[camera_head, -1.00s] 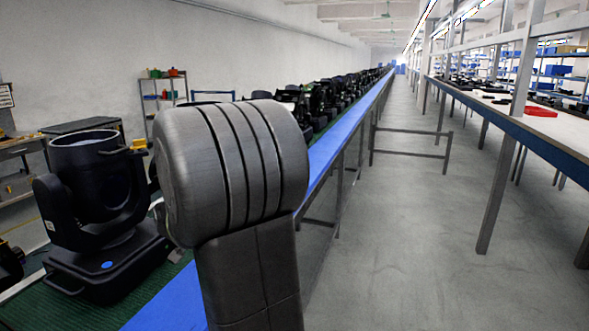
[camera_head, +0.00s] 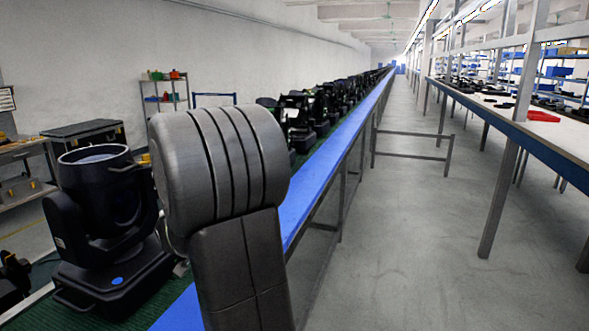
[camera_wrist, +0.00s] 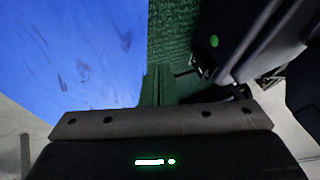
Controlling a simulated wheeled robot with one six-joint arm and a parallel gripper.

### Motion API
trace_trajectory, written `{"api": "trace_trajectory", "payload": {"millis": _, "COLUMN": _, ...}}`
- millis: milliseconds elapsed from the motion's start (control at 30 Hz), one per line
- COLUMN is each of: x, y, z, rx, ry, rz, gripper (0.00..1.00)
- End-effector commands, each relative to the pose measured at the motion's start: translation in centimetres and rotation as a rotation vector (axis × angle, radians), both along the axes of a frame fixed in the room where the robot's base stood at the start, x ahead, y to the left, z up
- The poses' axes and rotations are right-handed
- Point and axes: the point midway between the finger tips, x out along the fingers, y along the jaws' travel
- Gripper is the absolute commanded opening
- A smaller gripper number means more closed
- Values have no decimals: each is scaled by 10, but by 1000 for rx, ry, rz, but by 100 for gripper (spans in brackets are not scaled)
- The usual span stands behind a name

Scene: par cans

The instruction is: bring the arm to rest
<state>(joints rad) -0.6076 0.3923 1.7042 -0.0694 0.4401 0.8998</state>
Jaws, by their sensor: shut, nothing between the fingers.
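My arm shows in the head view as a large dark grey ribbed joint and link (camera_head: 225,165), rising in front of the conveyor. It hides my gripper there. In the wrist view my gripper's narrow fingers (camera_wrist: 158,86) are together with nothing between them, beyond the dark gripper body with green lights (camera_wrist: 155,150). They look over the border of the blue strip (camera_wrist: 85,50) and the green belt (camera_wrist: 178,42). A black lamp head on a yoke and base (camera_head: 105,220) stands upright on the belt, left of my arm; a dark part with a green dot (camera_wrist: 240,40) shows at upper right in the wrist view.
A long row of dark lamps (camera_head: 325,105) recedes along the conveyor. Its blue edge strip (camera_head: 320,165) runs right of my arm. The grey floor aisle (camera_head: 400,240) is open, with a metal rail frame (camera_head: 412,152) and a long workbench (camera_head: 540,140) on the right.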

Motion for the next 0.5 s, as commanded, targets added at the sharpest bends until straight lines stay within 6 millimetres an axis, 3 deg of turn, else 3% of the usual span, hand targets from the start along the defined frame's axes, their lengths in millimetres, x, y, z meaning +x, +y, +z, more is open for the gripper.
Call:
{"api": "trace_trajectory", "payload": {"millis": 33, "x": -3, "y": -9, "z": 1, "rx": 2, "ry": -2, "rz": -3, "gripper": 0}}
{"api": "trace_trajectory", "payload": {"millis": 500, "x": -31, "y": -24, "z": 49, "rx": 0, "ry": -1, "rz": 1, "gripper": 0}}
